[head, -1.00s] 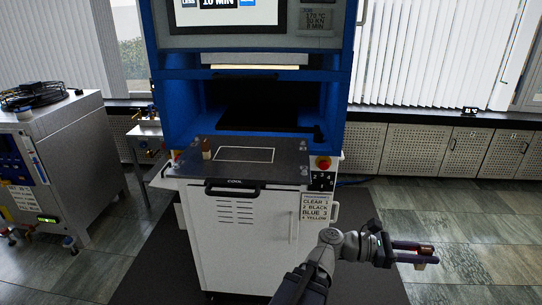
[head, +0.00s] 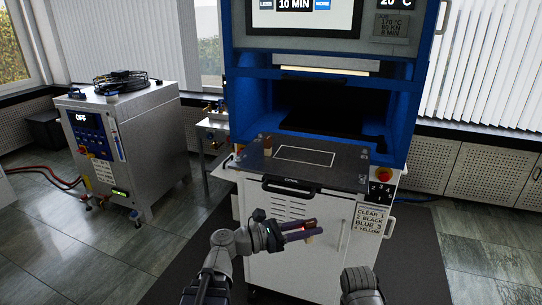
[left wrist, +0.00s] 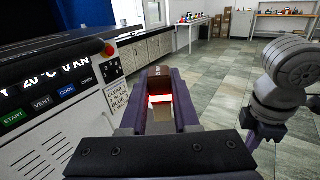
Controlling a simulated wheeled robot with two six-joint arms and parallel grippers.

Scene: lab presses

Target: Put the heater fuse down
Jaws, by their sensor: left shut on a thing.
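My left gripper (head: 300,231) reaches in from the lower left in the head view, in front of the white press cabinet. It is shut on the heater fuse (head: 308,224), a small dark red-brown piece with a pale lower part. In the left wrist view the fuse (left wrist: 159,85) sits between the fingertips, with a red glow beside it. The fuse is held in the air, clear of any surface.
The blue press (head: 233,100) has an open bay and a dark front plate (head: 345,172) bearing a white rectangle outline and a small brown piece (head: 267,147). A grey unit reading OFF (head: 140,135) with a coiled cable stands left. Tiled floor (head: 75,245) between is clear.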

